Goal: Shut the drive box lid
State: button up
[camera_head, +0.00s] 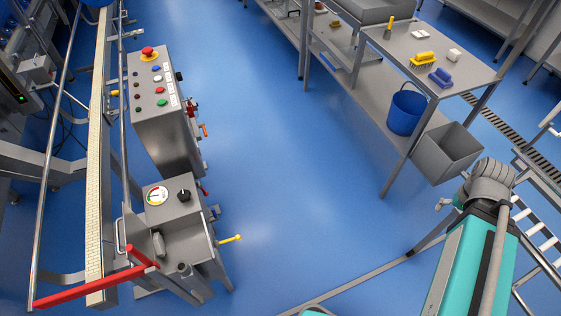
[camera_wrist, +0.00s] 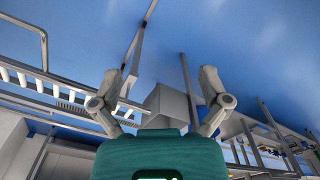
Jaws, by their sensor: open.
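A grey metal box (camera_head: 196,246) stands at the lower left in the head view and appears to be the drive box. Its upper panel (camera_head: 172,218) carries a round gauge (camera_head: 157,195) and a black knob (camera_head: 184,195). A yellow-tipped lever (camera_head: 230,239) sticks out on its right. I cannot clearly tell which part is the lid or how far it stands open. My gripper (camera_wrist: 160,76) is open and empty in the wrist view, its two fingers wide apart. The box does not show in the wrist view, and the fingers cannot be made out in the head view.
A button pillar (camera_head: 158,115) stands behind the box. A conveyor rail (camera_head: 97,150) and a red bar (camera_head: 90,288) lie left of it. A workbench (camera_head: 445,50) with brushes, a blue bucket (camera_head: 406,110) and a grey bin (camera_head: 446,152) stand right. The blue floor between is clear.

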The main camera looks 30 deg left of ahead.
aim_at(137, 233)
jog(key=z, duration=0.75)
jog(key=k, duration=2.1)
jog(key=u, duration=0.75)
